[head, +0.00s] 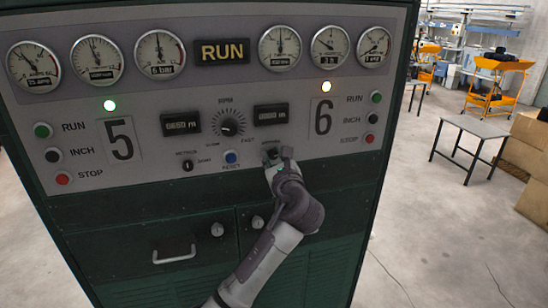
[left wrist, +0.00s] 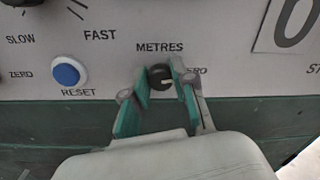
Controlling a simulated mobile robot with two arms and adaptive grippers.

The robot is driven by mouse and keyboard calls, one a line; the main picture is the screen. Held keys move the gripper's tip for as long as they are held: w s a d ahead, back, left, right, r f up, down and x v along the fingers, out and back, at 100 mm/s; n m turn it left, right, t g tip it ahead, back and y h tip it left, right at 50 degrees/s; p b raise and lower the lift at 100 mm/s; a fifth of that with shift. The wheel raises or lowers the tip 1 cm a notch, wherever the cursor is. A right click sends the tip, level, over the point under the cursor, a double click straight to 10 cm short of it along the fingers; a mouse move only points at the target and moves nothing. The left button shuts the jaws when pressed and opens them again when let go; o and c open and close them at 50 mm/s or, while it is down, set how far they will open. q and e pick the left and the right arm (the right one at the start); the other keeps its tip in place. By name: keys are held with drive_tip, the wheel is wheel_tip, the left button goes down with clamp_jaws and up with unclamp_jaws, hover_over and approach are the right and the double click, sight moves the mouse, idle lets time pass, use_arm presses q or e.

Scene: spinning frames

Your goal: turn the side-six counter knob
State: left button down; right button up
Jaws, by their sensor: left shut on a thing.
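The side-six counter knob (left wrist: 160,76) is a small black knob between the words METRES and ZERO in the left wrist view. Its pale pointer mark points right, towards ZERO. My left gripper (left wrist: 166,90) has its green-padded fingers on both sides of the knob, shut on it. In the head view my left gripper (head: 277,156) is at the panel's lower edge, left of and below the big 6, and mostly hides the knob. The side-six counter (head: 271,114) is a dark window above it; its digits are too small to read surely. My right gripper is not in view.
The blue reset button (left wrist: 69,72) is just left of the gripper. The matching side-five knob (head: 187,166) and central speed dial (head: 229,127) are further left. Side-six RUN, INCH and STOP buttons (head: 371,118) are to the right. A drawer handle (head: 174,256) protrudes below.

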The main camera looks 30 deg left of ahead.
use_arm(q)
drive_tip(key=n+b, duration=0.1)
drive_tip(key=n, duration=0.3)
drive_tip(key=shift+f, duration=0.15)
drive_tip(key=n+b, duration=0.1)
drive_tip(key=n, duration=0.3)
drive_tip(key=shift+f+b, duration=0.1)
drive_tip(key=shift+b, duration=0.3)
drive_tip(key=n+b, duration=0.3)
drive_tip(key=n, duration=0.2)
drive_tip(key=shift+n+y, duration=0.3)
drive_tip(key=shift+n+b, duration=0.95)
drive_tip(key=shift+n, duration=0.55)
